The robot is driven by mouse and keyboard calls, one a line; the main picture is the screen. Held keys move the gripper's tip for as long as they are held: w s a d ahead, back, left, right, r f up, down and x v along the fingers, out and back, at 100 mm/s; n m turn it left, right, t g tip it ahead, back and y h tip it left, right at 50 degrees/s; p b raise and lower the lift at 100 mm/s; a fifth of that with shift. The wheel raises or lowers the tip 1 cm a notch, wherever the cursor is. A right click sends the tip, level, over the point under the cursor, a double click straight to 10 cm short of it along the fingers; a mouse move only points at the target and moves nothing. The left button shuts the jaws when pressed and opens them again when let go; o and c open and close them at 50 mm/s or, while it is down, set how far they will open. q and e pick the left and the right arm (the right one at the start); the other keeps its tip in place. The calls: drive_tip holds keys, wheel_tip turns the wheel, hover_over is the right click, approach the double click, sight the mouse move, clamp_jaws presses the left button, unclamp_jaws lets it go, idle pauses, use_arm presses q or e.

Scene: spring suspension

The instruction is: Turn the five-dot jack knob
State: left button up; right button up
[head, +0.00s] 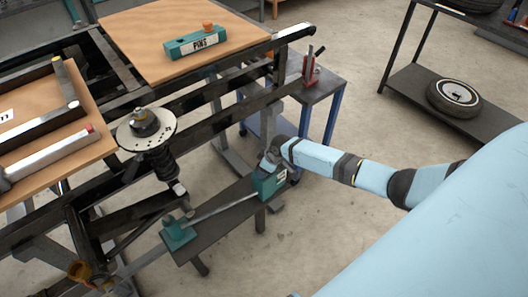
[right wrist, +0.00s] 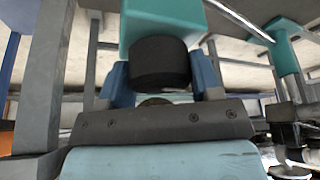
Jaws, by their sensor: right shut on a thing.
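A teal jack block (head: 268,184) stands at the right end of a low dark bench (head: 228,217). A thin metal rod (head: 225,208) runs from it to a second teal block (head: 178,233) at the bench's left end. My right gripper (head: 271,160) is at the top of the right block. In the right wrist view, its two blue fingers (right wrist: 160,78) are shut on a black round knob (right wrist: 160,62), one on each side. The knob sits against the teal housing (right wrist: 160,22). No dots can be made out on it. My left gripper is out of view.
A spring strut with a round disc (head: 160,128) hangs on the dark frame left of the bench. A teal PINS box (head: 195,42) lies on a wooden board. A red jack (head: 310,68) stands on a small blue-legged table. A wheel (head: 454,97) lies on a right-hand shelf.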

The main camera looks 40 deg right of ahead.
drive_tip(key=m+p, duration=0.1)
drive_tip(key=m+h+p, duration=0.1)
drive_tip(key=m+p, duration=0.1)
drive_tip(key=shift+r+t, duration=0.3)
drive_tip(key=shift+a+m+h+p, duration=0.1)
drive_tip(key=shift+m+h+p, duration=0.2)
drive_tip(key=shift+m+p, duration=0.65)
drive_tip(key=shift+f+m+h+p, duration=0.1)
drive_tip(key=shift+m+h+p, duration=0.4)
drive_tip(key=shift+m+p, duration=0.7)
drive_tip(key=m+h+p, duration=0.1)
drive_tip(key=m, duration=0.2)
drive_tip(key=shift+f, duration=0.1)
drive_tip(key=m+h, duration=0.1)
drive_tip(key=m, duration=0.1)
drive_tip(key=shift+f+m, duration=0.15)
drive_tip(key=shift+m, duration=0.2)
drive_tip(key=m+g+h, duration=0.1)
drive_tip(key=m, duration=0.3)
drive_tip(key=shift+b, duration=0.3)
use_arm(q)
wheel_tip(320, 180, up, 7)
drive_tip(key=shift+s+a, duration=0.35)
use_arm(e)
drive_tip(key=shift+m+g, duration=0.3)
drive_tip(key=shift+m, duration=0.1)
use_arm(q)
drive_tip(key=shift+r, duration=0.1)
